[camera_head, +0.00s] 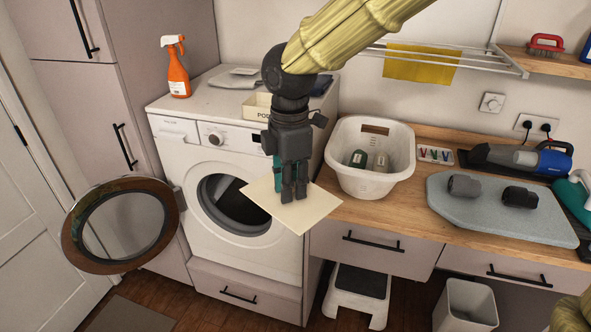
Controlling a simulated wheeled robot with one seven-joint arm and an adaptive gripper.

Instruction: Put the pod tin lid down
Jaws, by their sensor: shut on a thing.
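The pod tin lid (322,208) is a flat, cream, roughly square panel. My gripper (288,196) points down and is shut on it, near the middle of its upper face. The lid hangs in the air in front of the washing machine, overlapping the worktop's left end in the picture. A cream pod tin (257,106), its label partly readable as "POD", stands on top of the washing machine behind my arm. My arm hides its right part, and I cannot see into it clearly. The exact grip contact is hidden.
The washing machine (167,133) has its round door (73,237) swung open at left. An orange spray bottle (178,75) and grey cloth (232,80) are on its top. A white basket (370,184) with bottles and a grey ironing pad (465,215) occupy the worktop.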

